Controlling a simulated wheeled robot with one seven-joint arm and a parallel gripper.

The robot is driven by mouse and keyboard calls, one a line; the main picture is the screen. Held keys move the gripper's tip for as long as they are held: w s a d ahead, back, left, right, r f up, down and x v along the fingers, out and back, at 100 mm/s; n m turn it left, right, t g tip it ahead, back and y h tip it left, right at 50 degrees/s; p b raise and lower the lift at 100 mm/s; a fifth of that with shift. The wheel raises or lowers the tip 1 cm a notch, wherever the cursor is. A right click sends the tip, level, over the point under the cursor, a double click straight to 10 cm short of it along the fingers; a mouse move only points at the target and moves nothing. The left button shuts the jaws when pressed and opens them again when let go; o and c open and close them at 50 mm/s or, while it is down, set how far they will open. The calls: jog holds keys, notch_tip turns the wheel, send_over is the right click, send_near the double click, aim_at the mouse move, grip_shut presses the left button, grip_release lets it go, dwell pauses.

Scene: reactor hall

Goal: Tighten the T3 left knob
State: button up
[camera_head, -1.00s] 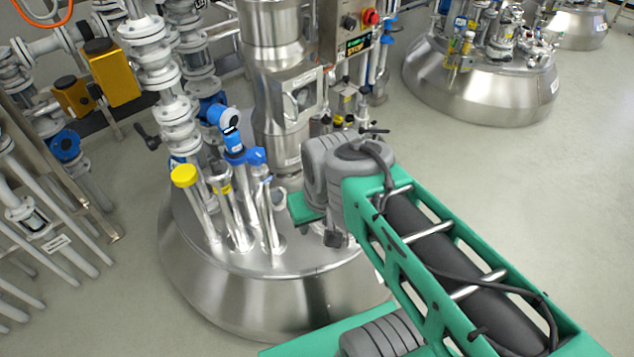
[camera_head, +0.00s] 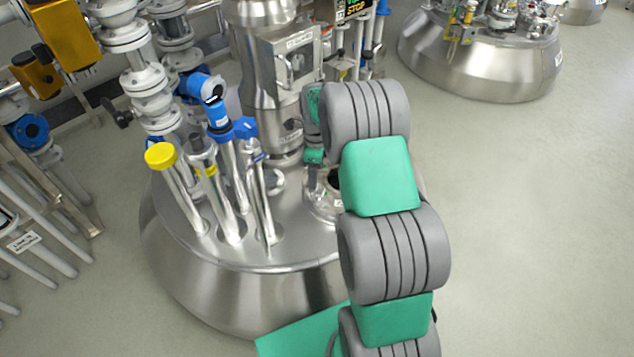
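The nearest steel vessel (camera_head: 240,300) stands in the middle of the head view, with pipes and fittings rising from its lid. I cannot tell which part is the T3 left knob; no T3 label can be read. My grey and green arm (camera_head: 380,175) reaches up over the right side of this vessel and covers part of its lid. Its far end lies behind the upper grey joint, where small green parts show. My gripper's fingers cannot be seen.
A yellow-capped tube (camera_head: 161,156) and a blue-topped fitting (camera_head: 230,128) rise from the lid, left of my arm. A steel column (camera_head: 262,75) stands behind them. Orange boxes (camera_head: 68,35) are at upper left. Another vessel (camera_head: 480,72) stands at upper right. Floor at right is clear.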

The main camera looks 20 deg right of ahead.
aim_at(317, 191)
jog(key=shift+m, duration=0.5)
jog(key=f+b, duration=0.1)
jog(key=f, duration=0.1)
jog(key=f+b, duration=0.1)
jog(key=f, duration=0.2)
jog(key=shift+w+d, duration=0.1)
jog(key=shift+d, duration=0.1)
jog(key=shift+w+r+n, duration=0.1)
jog(key=shift+r+n, duration=0.45)
jog(key=shift+n, duration=0.15)
jog(key=n, duration=1.3)
jog(key=shift+b, duration=0.35)
jog(key=n, duration=0.6)
jog(key=shift+n+b, duration=0.3)
jog(key=shift+b, duration=0.05)
jog(key=n, duration=0.6)
jog(key=shift+b, duration=0.35)
jog(key=n+p, duration=0.1)
jog(key=n, duration=0.4)
jog(key=shift+r, duration=0.1)
jog(key=n, duration=0.5)
jog(key=n+p, duration=0.1)
jog(key=n, duration=1)
notch_tip(317, 191, down, 6)
jog(key=b, duration=0.3)
